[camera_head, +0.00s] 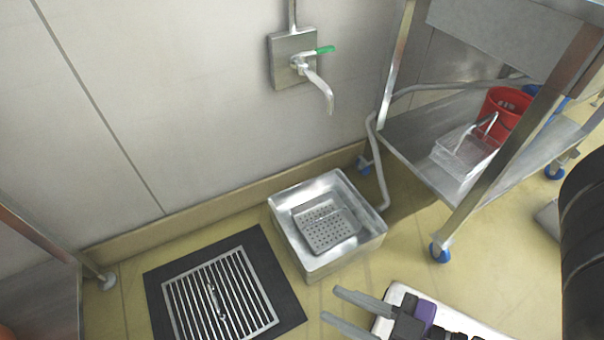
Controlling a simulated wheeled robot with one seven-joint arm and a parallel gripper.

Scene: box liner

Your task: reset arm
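My gripper (330,304) is at the bottom of the view, right of centre. Its two grey fingers point left and stand apart, with only bare floor visible between them. It looks open and empty. A square, open-topped metal box (286,238) stands on the floor beyond the fingers, below the wall tap. A grey perforated liner (327,225) lies inside the box and looks slightly tilted. The fingers appear clear of the box.
A floor drain grate (222,298) lies left of the box. A green-handled tap (311,66) is on the wall. A wheeled metal rack (410,150) at the right holds a clear basket (462,157) and a red bucket (500,115). A metal table leg (95,268) stands at left.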

